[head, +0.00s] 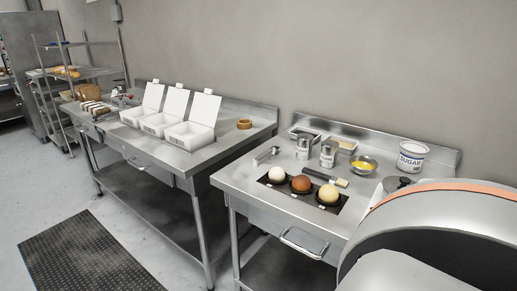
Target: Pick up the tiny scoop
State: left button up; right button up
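A small metal scoop-like tool (267,154) lies near the left end of the right steel table (237,177). It has a short handle and is small in this view, so I cannot be sure that it is the tiny scoop. Nothing is touching it from above. Neither of my grippers shows in the head view.
Behind and right of it stand two metal cans (328,153), a bowl of yellow contents (363,165) and a sugar tin (412,157). The left table (235,143) holds open white boxes (189,134).

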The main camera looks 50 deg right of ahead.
aim_at(267, 155)
jog(key=i+z, duration=0.25)
jog(key=z, duration=0.15)
jog(key=i+j+z, duration=0.2)
jog(key=z, duration=0.2)
jog(key=i+j+z, duration=0.2)
jog(key=z, duration=0.2)
jog(key=i+j+z, duration=0.15)
jog(key=z, duration=0.25)
jog(key=i+j+z, duration=0.1)
jog(key=j+z, duration=0.4)
jog(key=z, duration=0.25)
jog(key=i, duration=0.05)
